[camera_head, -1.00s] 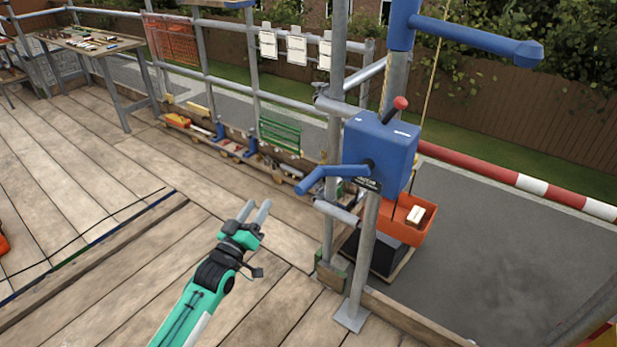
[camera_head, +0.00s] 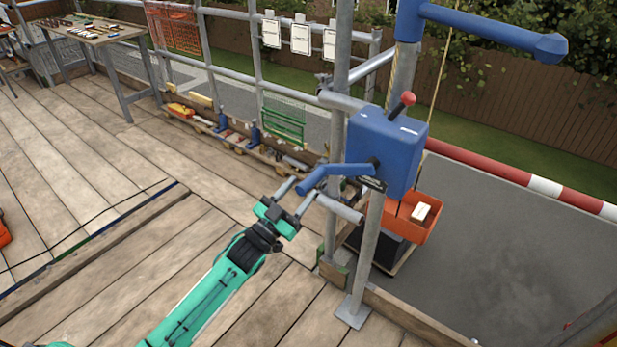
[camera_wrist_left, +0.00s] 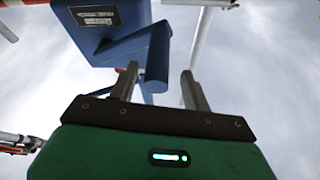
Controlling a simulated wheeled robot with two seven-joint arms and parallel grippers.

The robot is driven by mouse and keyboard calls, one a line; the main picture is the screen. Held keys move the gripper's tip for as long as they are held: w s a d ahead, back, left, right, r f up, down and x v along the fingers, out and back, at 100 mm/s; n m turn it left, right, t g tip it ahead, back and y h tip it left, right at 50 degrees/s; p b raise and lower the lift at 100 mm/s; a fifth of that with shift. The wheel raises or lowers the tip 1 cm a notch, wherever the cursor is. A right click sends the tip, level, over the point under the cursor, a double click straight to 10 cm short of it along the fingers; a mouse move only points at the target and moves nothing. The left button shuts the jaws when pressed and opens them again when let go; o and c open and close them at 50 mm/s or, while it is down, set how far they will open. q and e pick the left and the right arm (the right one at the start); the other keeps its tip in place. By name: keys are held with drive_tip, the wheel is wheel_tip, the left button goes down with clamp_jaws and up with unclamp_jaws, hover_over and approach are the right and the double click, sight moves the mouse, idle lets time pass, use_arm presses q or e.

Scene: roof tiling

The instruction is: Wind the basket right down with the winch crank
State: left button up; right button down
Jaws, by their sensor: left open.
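The blue winch box (camera_head: 388,143) with a red-knobbed lever (camera_head: 403,103) is mounted on a grey post. Its blue crank (camera_head: 335,172) points to the left, with the handle end low. My left gripper (camera_head: 302,190) is open, its two fingers near the crank's handle end. In the left wrist view the crank handle (camera_wrist_left: 158,58) shows above and between the spread fingers of my gripper (camera_wrist_left: 158,85); I cannot tell whether they touch it. The orange basket (camera_head: 415,222) hangs beyond the post, holding a pale block (camera_head: 421,212). My right gripper is not in view.
Grey scaffold tubes (camera_head: 337,120) stand close beside the winch. A short tube end (camera_head: 342,208) sticks out just below the crank. The plank deck (camera_head: 130,240) on the left is mostly clear.

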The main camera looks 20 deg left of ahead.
sight(313, 174)
use_arm(q)
drive_tip(key=shift+x, duration=2.1)
clamp_jaws()
